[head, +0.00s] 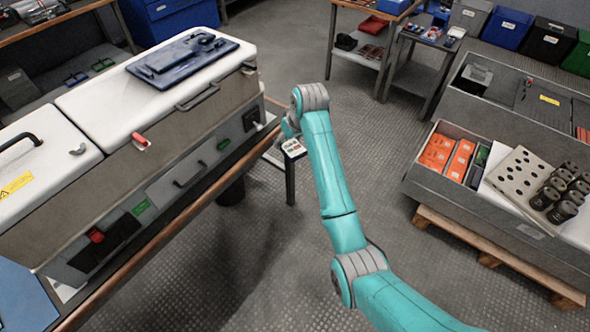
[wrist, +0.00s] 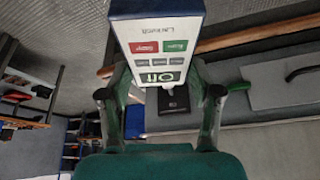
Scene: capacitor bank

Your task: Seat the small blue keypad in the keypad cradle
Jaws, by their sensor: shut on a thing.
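The small blue keypad (wrist: 157,42) has a white face with red and green buttons and a dark blue edge. It fills the upper middle of the wrist view, face towards the camera, between the fingers of my gripper (wrist: 160,92), which is shut on it. In the head view the keypad (head: 293,148) hangs in the air just right of the long cabinet's end, below my gripper (head: 288,133), which is partly hidden by my wrist. A black recessed fitting (head: 251,119) on the cabinet's front may be the keypad cradle; I cannot tell for certain. A black panel (wrist: 178,110) shows behind the keypad.
The long cabinet (head: 185,125) with white lids stands on a wood-edged bench at left, carrying a blue tray (head: 182,60). A grey crate (head: 428,180) of orange boxes stands at right on a pallet (head: 500,262). The floor between is clear.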

